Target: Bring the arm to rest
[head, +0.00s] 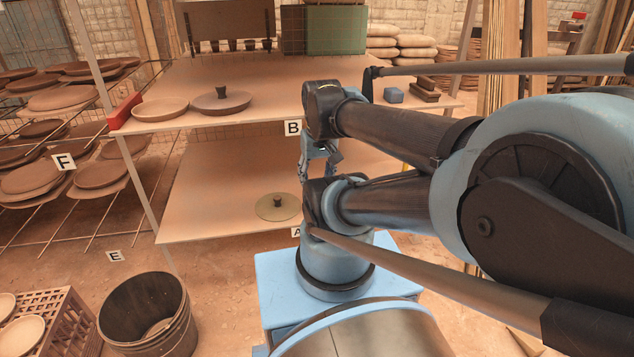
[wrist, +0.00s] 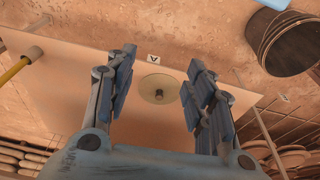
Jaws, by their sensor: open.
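My gripper (wrist: 162,64) is open and empty in the wrist view, its two jaws standing apart. Between the jaws, beyond them, a pale round lid with a dark knob (wrist: 159,88) lies on the lower shelf (wrist: 85,75), near the label A (wrist: 153,58). In the head view my gripper (head: 318,158) is partly hidden by my own arm links, just right of label B (head: 292,128). The same lid (head: 278,207) lies flat on the lower shelf (head: 215,190), below and left of my gripper and apart from it.
A dark bucket (head: 148,315) and a crate (head: 50,325) stand on the floor at lower left. Racks of plates (head: 62,98) fill the left.

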